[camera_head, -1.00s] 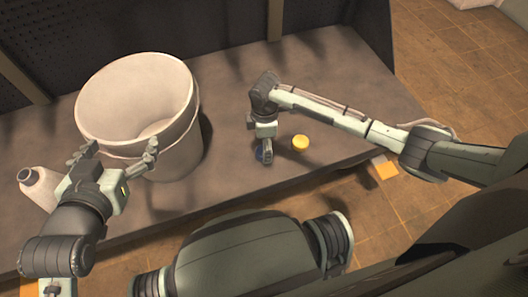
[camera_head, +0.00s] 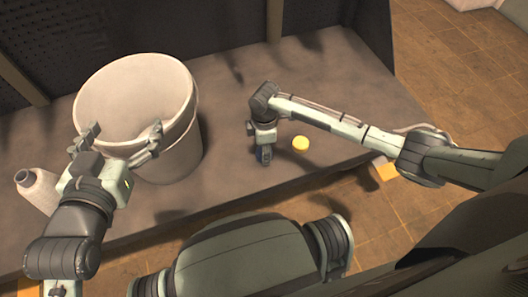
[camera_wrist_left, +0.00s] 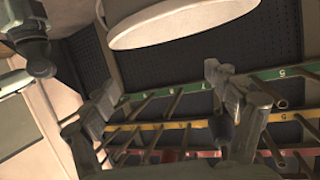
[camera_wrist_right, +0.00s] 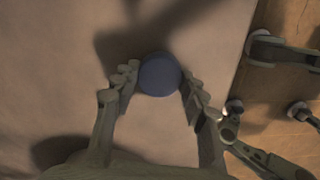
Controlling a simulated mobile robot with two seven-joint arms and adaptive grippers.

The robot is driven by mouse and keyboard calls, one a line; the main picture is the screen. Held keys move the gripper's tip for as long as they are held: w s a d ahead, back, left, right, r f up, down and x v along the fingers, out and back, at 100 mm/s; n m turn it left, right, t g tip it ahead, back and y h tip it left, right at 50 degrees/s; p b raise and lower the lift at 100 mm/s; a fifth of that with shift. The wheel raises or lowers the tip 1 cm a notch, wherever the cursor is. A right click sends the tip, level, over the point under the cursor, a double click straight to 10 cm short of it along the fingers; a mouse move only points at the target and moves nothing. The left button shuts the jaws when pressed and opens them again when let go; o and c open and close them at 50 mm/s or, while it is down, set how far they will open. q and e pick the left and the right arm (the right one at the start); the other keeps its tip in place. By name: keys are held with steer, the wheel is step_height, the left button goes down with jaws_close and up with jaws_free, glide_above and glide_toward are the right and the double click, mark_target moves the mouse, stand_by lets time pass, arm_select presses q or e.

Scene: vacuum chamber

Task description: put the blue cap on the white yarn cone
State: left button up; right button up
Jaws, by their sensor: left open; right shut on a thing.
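The white cone (camera_head: 38,190), with a narrow neck and dark opening, is at the far left of the table, tilted in the head view and partly hidden behind my left arm. My left gripper (camera_head: 118,142) is open and empty, with its fingers in front of the big bucket, right of the cone. The left wrist view shows its spread fingers (camera_wrist_left: 165,95) with nothing between them. My right gripper (camera_head: 263,148) is shut on the blue cap (camera_wrist_right: 160,75), low at the table's front. I cannot tell whether the cap touches the table.
A large pale bucket (camera_head: 178,130) stands between the grippers, very near the left one. A yellow round thing (camera_head: 300,143) lies just right of my right gripper. The table (camera_head: 225,95) is clear behind it. Coloured numbered racks (camera_wrist_left: 170,126) show in the left wrist view.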

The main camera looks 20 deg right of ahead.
steer(key=shift+r, duration=0.4)
steer(key=r, duration=0.2)
steer(key=a+r+p, duration=0.1)
steer(key=r, duration=0.1)
arm_select(q)
steer(key=s+a+f+n+g+y+p, duration=0.1)
steer(key=s+a+f+g+y, duration=0.2)
steer(key=s+a+f+g, duration=0.3)
steer(key=s+a+f, duration=0.1)
steer(key=a+f, duration=0.2)
steer(key=shift+s+a+f+g+y+p, duration=0.25)
steer(key=shift+s+a+g+y+p, duration=0.05)
steer(key=shift+s+g+y+p, duration=0.1)
arm_select(e)
steer(key=s+a+r, duration=0.1)
steer(key=a+r, duration=0.5)
steer(key=a, duration=0.4)
steer(key=shift+s+a, duration=0.15)
steer(key=shift+a, duration=0.15)
steer(key=shift+r, duration=0.1)
